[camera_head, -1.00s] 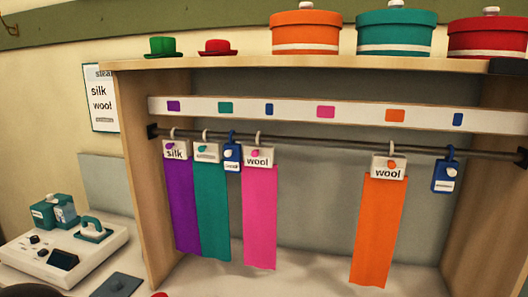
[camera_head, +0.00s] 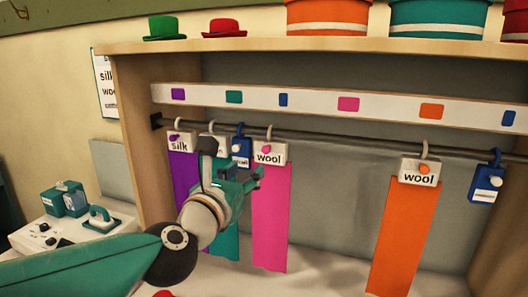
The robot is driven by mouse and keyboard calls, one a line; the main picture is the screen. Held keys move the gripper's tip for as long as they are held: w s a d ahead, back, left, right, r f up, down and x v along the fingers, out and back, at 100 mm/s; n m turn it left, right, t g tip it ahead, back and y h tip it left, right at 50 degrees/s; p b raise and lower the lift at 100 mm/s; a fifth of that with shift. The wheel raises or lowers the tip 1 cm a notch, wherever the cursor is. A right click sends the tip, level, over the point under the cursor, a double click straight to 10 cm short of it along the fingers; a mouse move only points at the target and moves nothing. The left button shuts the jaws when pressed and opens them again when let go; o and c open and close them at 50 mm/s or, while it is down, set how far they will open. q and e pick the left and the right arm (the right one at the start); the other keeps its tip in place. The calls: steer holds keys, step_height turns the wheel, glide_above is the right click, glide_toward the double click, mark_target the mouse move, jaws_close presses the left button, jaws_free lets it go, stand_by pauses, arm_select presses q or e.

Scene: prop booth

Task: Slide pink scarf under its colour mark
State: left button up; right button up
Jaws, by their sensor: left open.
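The pink scarf (camera_head: 272,220) hangs from a white "wool" hanger tag (camera_head: 269,154) on the dark rail (camera_head: 340,143). Its pink mark (camera_head: 348,104) is on the white strip above, clearly to the right of the scarf. My left gripper (camera_head: 234,163) is open and empty, just left of the pink scarf's upper part. One finger is near the scarf's left edge; I cannot tell whether they touch. The gripper and wrist hide much of the teal scarf (camera_head: 226,243), its tag and part of the purple scarf (camera_head: 182,170). My right gripper is not in view.
A blue tag (camera_head: 241,152) hangs close left of the pink scarf's hanger. The orange scarf (camera_head: 404,235) hangs to the right, beyond an open stretch of rail. Another blue tag (camera_head: 485,184) hangs at far right. Hats and round boxes stand on the shelf (camera_head: 260,45).

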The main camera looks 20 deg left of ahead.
mark_target(265, 152)
arm_select(q)
steer(key=w+p, duration=0.1)
steer(key=w, duration=0.4)
steer(key=w+p, duration=0.2)
steer(key=w, duration=0.4)
steer(key=shift+w+d, duration=0.2)
steer(key=shift+w, duration=0.05)
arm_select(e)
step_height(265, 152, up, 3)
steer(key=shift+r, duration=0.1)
arm_select(q)
steer(key=shift+c, duration=0.2)
jaws_close()
